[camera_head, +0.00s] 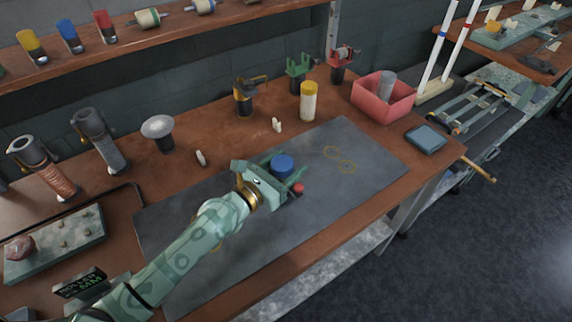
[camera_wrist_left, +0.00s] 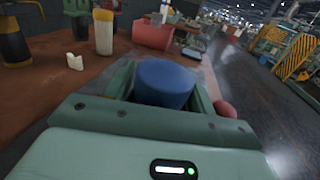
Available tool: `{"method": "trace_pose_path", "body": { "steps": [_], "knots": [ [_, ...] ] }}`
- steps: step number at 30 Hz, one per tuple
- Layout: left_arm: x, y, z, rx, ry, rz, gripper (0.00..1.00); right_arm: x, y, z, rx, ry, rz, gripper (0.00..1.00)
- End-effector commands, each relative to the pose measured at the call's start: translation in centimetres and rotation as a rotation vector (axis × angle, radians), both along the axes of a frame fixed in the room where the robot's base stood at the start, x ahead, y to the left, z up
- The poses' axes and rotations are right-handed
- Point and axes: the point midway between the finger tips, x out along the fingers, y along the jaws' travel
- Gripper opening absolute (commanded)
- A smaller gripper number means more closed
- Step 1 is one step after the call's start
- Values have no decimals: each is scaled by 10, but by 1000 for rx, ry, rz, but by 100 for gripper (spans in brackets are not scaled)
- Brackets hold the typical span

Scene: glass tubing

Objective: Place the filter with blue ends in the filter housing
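The blue end (camera_head: 282,165) of the filter is between the fingers of my left gripper (camera_head: 281,172), over the grey mat. In the left wrist view the blue end (camera_wrist_left: 165,82) fills the gap of my left gripper (camera_wrist_left: 164,92), with a green finger close on each side. The gripper looks shut on it. The filter's body and lower end are hidden, so I cannot tell whether it touches the mat. A small red round part (camera_head: 298,188) is beside the right finger. I cannot clearly identify the filter housing. My right gripper is out of view.
A yellow-capped white cylinder (camera_head: 308,103), black-and-yellow (camera_head: 244,98), green (camera_head: 299,68) and red (camera_head: 341,62) fixtures stand along the back. A red bin (camera_head: 383,97) holds a grey cylinder. A blue tablet (camera_head: 426,139) lies right.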

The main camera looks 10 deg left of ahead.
Motion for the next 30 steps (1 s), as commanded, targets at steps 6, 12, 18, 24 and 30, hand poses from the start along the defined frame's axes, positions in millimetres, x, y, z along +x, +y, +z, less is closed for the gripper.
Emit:
{"method": "trace_pose_path", "body": {
  "steps": [6,12,18,24,30],
  "knots": [
    [0,0,2,0,0,0,55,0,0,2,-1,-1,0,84],
    [-20,13,2,2,3,0,55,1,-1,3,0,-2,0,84],
    [-62,38,0,1,4,0,55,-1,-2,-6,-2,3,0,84],
    [-92,57,0,-1,3,0,55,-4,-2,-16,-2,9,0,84],
    [-102,64,4,-1,1,0,55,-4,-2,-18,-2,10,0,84]
  ]
}}
